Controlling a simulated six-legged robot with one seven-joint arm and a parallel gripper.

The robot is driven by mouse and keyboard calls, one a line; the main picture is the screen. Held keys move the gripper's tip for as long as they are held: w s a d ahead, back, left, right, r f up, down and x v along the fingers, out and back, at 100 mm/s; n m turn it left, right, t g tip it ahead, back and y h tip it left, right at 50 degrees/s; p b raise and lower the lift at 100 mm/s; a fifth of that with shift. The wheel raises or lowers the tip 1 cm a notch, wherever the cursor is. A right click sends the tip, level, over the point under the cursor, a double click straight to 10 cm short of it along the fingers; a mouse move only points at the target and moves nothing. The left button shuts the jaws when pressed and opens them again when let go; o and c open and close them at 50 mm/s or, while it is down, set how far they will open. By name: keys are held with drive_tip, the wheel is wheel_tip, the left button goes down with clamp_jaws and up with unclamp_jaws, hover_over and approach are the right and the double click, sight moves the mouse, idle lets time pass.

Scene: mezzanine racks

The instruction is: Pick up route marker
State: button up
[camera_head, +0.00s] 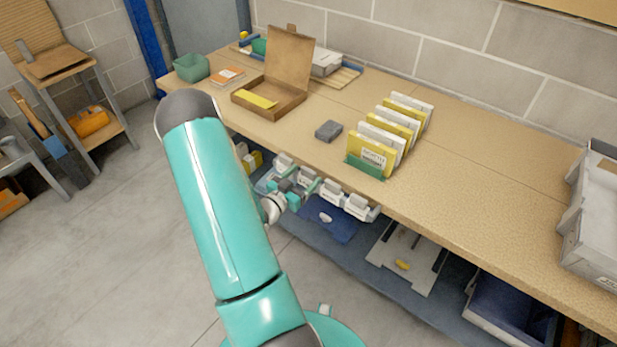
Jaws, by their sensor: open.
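I cannot tell for certain which object is the route marker. A row of upright yellow and white cards (372,153) stands in a green holder (365,170) on the bench; the front card's label is too small to read surely. My arm hides part of the shelf.
On the bench (480,190) are a dark grey block (328,130), an open cardboard box (284,75), a green bin (191,67) and a grey crate (590,220). A blue tray (335,221) and a pale board (408,258) lie on the lower shelf.

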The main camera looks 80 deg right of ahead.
sight(307, 173)
drive_tip(key=shift+x, duration=1.55)
drive_tip(key=c, duration=1)
drive_tip(key=shift+r, duration=0.15)
drive_tip(key=shift+c, duration=0.2)
